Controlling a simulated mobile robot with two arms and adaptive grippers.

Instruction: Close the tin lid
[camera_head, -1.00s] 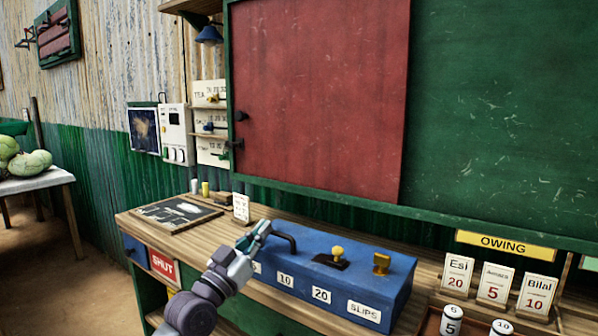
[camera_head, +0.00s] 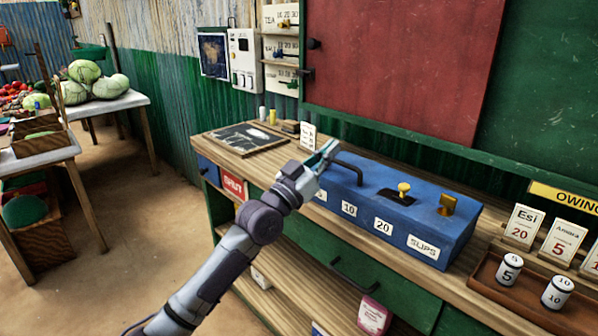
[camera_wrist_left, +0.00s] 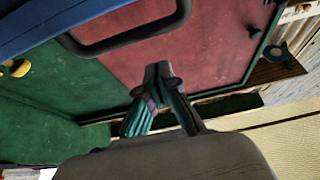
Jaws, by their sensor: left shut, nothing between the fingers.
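The blue tin (camera_head: 402,222) stands on the wooden counter, with labels 10, 20 and SLIPS on its front. Its lid (camera_head: 370,180) lies down flat on top, as far as I can see. In the left wrist view the closed fingers (camera_wrist_left: 164,98) are just below the dark handle (camera_wrist_left: 130,40). My right gripper is not in view.
A slate (camera_head: 240,138) and a small white card (camera_head: 308,134) are on the counter to the left. A brown tray (camera_head: 520,293) with numbered cylinders (camera_head: 509,269) is at the right. A dark red shutter (camera_head: 400,65) stands behind. A produce table (camera_head: 120,104) is far left.

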